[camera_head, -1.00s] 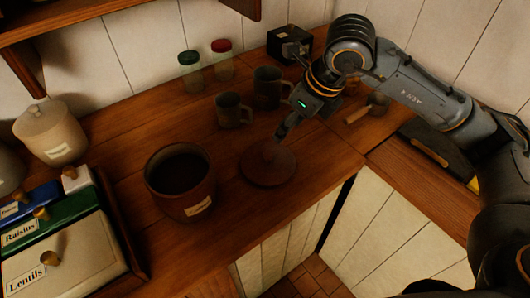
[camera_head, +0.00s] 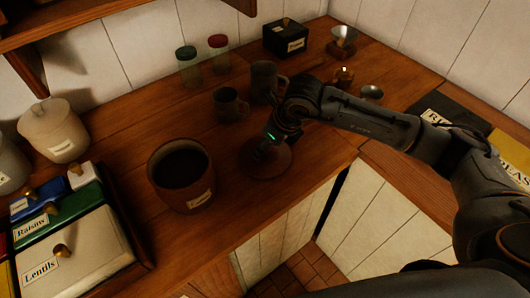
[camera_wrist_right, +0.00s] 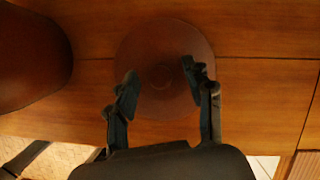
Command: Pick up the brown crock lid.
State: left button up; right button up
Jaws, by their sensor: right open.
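The brown crock lid (camera_head: 278,163) is a round disc lying flat on the wooden counter, right of the open brown crock (camera_head: 183,187). My right gripper (camera_head: 267,150) is over the lid and hides part of it in the head view. In the right wrist view the gripper (camera_wrist_right: 158,78) is open, with its two fingers spread over the near half of the lid (camera_wrist_right: 160,45). I cannot tell whether the fingertips touch it. The crock (camera_wrist_right: 28,58) also shows at the left of the wrist view. My left gripper is not in view.
Two dark mugs (camera_head: 229,104) (camera_head: 265,80) stand behind the lid. Two jars with green and red caps (camera_head: 219,55) stand farther back. The counter's front edge (camera_head: 290,205) is close.

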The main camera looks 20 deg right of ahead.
jog(key=shift+c, duration=0.6)
grip_shut()
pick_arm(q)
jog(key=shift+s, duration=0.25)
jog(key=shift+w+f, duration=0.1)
pick_arm(e)
jog(key=shift+r, duration=0.1)
